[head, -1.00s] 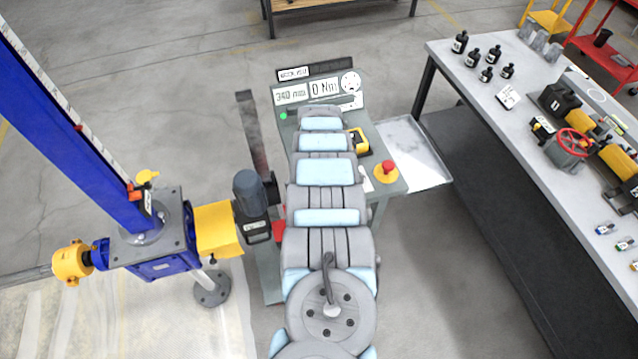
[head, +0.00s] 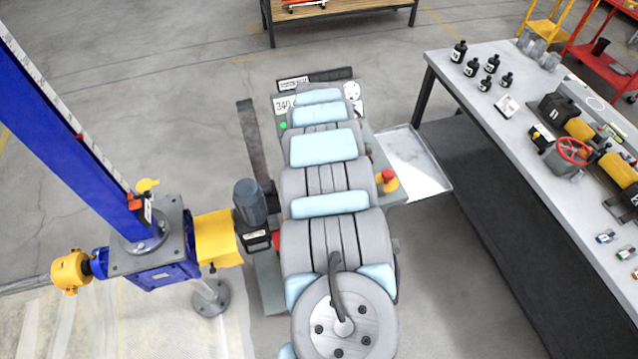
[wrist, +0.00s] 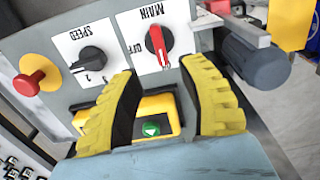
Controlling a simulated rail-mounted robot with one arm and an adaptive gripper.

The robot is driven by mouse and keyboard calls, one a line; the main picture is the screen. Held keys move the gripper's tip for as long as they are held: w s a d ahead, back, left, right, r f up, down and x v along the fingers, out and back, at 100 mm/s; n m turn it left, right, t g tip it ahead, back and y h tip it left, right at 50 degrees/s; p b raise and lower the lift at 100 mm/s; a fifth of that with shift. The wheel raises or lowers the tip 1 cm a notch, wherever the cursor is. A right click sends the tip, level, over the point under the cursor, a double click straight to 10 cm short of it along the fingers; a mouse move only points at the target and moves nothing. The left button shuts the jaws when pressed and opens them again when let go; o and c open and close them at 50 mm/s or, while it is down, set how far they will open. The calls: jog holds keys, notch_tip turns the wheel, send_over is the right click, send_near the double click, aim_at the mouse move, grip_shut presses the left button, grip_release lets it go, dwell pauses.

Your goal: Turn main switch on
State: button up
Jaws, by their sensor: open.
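The main switch (wrist: 157,45) is a red rotary knob on a white plate marked MAIN and OFF, on the grey control panel, in the upper middle of the wrist view. The lettering appears upside down there. My gripper (wrist: 158,72) is open, its two yellow ribbed fingers spread apart with nothing between the tips. The knob lies just beyond the tips, roughly centred between them, and appears apart from them. In the head view my arm hides the switch and gripper; part of the control console (head: 284,126) shows beyond it.
Beside the switch are a black SPEED knob (wrist: 94,58) and a red emergency button (wrist: 29,83). A yellow box (wrist: 158,105) with a green button lies between the fingers. A motor (wrist: 252,62) stands at right. The blue screw jack (head: 152,264) stands left in the head view.

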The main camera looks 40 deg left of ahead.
jog(key=shift+r, duration=2)
